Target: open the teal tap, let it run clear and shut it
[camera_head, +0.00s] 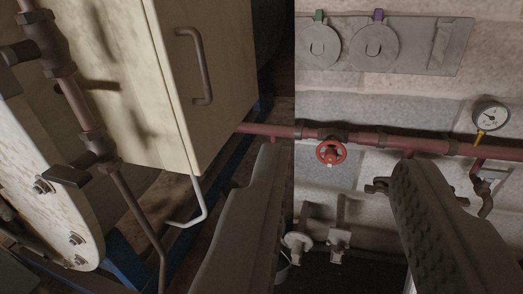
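My gripper (337,168) is open, with its two dark fingers wide apart and nothing between them. No tap that is clearly teal shows in this view. A red handwheel (331,152) sits on the reddish wall pipe and appears between the fingertips, beyond them. A green-tabbed round fitting (321,44) and a purple-tabbed one (376,46) are on a grey wall plate at the top. Two pale small fittings (298,242) (338,240) are low on the wall between the fingers. I cannot tell what they are.
A cream cabinet (205,90) with a bar handle stands at left, on a blue frame. Brown pipework with lever valves (95,150) is at far left. A reddish pipe (390,142) crosses the wall. A dial gauge (490,116) is at right.

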